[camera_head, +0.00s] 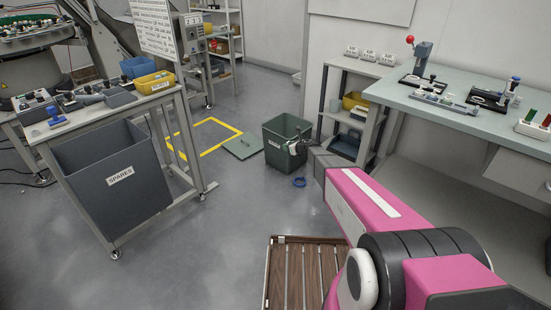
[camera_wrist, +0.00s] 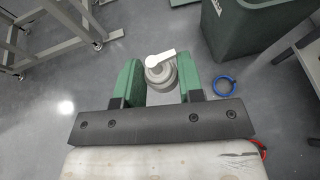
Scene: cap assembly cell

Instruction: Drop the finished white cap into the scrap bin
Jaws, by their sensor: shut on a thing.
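The cap (camera_wrist: 163,75) shows in the wrist view as a round, pale grey part with a white lever-like tab on top. My gripper (camera_wrist: 158,82) has its green fingers shut on it, one on each side. A dark green open bin (camera_wrist: 262,28) stands at the upper right of that view, its label cut off. The cap is to the left of this bin in the picture, not over its opening. The cap is hard to make out there.
A grey bin marked SPARES (camera_head: 115,180) stands at the left under a workbench. A blue ring (camera_head: 299,182) lies on the floor near the green bin. A green flat panel (camera_head: 243,146) lies left of it, and a shelf (camera_head: 345,115) stands right.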

